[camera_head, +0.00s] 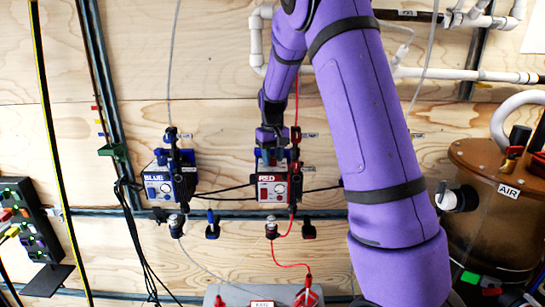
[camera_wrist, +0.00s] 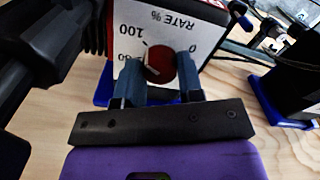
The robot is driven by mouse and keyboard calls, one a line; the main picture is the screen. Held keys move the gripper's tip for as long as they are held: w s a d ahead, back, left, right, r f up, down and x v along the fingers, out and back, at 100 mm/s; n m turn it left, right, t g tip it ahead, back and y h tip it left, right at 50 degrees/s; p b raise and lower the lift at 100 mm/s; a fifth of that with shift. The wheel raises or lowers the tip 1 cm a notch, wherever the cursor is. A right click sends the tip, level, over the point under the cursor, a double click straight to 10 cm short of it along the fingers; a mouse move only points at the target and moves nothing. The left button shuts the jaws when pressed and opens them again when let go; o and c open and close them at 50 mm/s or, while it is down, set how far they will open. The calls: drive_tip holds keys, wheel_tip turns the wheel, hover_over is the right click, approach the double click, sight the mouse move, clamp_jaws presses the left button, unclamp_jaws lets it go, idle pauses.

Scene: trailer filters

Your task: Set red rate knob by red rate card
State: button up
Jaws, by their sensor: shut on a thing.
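The red pump box (camera_head: 273,186) with its RED label hangs on the plywood wall in the head view. My gripper (camera_head: 271,150) reaches down to its top. In the wrist view, the red rate knob (camera_wrist: 160,60) sits on a white RATE % dial face (camera_wrist: 125,50), seen upside down, with 100 at left and 0 at right. My gripper (camera_wrist: 160,78) is shut on the knob, a finger on each side. The fingers partly cover the knob, so its exact setting is unclear. A small card lettered RED (camera_head: 264,303) shows at the bottom edge; any value is unreadable.
A BLUE pump box (camera_head: 160,184) hangs to the left of the red one. Tubes and black cables run around both. A brown AIR tank (camera_head: 495,215) stands at right, and a dark rack (camera_head: 35,225) is at far left.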

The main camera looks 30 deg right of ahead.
sight(273, 158)
drive_tip(key=shift+m, duration=0.7)
drive_tip(key=o, duration=0.9)
wheel_tip(273, 158, up, 11)
drive_tip(key=shift+f, duration=0.1)
